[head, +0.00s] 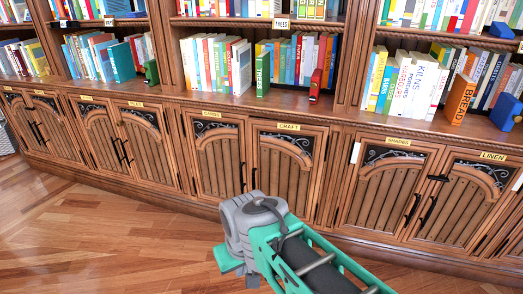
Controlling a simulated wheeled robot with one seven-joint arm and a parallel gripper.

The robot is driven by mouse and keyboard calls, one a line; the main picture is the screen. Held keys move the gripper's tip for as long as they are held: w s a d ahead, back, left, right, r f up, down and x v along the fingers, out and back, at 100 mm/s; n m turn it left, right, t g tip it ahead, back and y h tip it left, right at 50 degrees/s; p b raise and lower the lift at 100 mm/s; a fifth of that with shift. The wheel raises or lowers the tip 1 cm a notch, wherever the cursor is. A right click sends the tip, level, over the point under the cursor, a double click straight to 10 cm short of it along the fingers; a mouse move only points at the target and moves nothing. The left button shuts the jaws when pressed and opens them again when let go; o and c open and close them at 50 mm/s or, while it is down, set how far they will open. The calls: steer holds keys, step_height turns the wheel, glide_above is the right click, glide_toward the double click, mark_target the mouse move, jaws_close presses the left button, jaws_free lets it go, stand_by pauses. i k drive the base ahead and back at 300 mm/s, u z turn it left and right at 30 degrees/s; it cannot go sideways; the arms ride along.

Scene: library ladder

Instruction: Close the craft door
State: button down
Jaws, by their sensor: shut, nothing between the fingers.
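The craft door (285,175) is the wooden right-hand door of the middle cabinet in the head view, under a yellow CRAFT label (289,127). It has an arched panel with dark scrollwork and a dark upright handle (254,179) on its left side. It looks nearly flush with the frame; I cannot tell whether a small gap remains. My gripper (245,228), grey and teal, is low in front of the cabinet and covers the door's lower left part. It is shut and empty. Its fingertips are hard to make out, and I see no clear contact with the door.
The cards door (217,160) is just left of the craft door. The shades door (385,190) and linen door (465,203) are to the right, with dark handles. Shelves of books run above. The wooden floor (110,230) is clear at the left.

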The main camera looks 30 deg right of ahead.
mark_target(287, 159)
steer(key=z, duration=0.1)
steer(key=i, duration=1.2)
steer(key=u, duration=0.8)
